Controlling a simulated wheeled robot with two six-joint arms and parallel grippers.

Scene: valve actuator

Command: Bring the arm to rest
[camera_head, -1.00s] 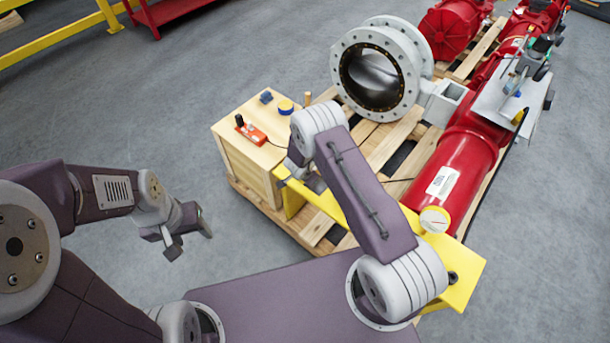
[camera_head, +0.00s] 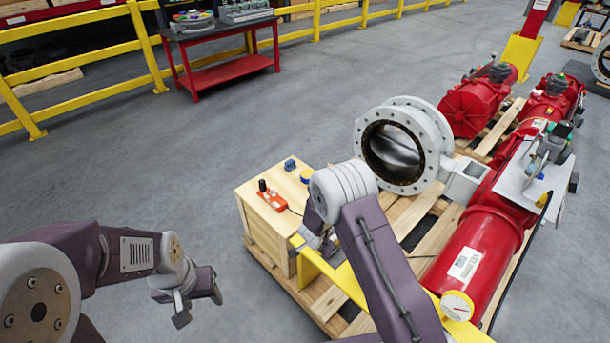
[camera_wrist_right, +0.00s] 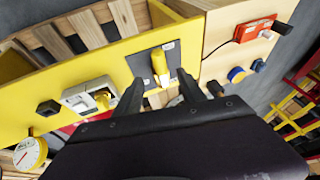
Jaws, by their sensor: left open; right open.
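My left arm comes in from the left, and its gripper (camera_head: 197,300) is open and empty over bare floor. My right arm reaches over the yellow panel (camera_head: 345,278), with its gripper (camera_head: 318,245) near the wooden box, partly hidden by its own wrist. In the right wrist view the right gripper (camera_wrist_right: 163,90) is open, its fingers apart. A yellow lever (camera_wrist_right: 160,66) on a dark grey plate shows just beyond and between the fingertips; I cannot tell whether they touch it. Nothing is visibly held.
A wooden box (camera_head: 262,226) carries an orange device (camera_head: 272,201). A grey flanged valve (camera_head: 398,150) and red actuator cylinder (camera_head: 475,255) lie on a pallet. A gauge (camera_head: 457,306) stands near the panel. A red cart (camera_head: 222,78) and yellow railing (camera_head: 90,20) are behind. Floor at left is clear.

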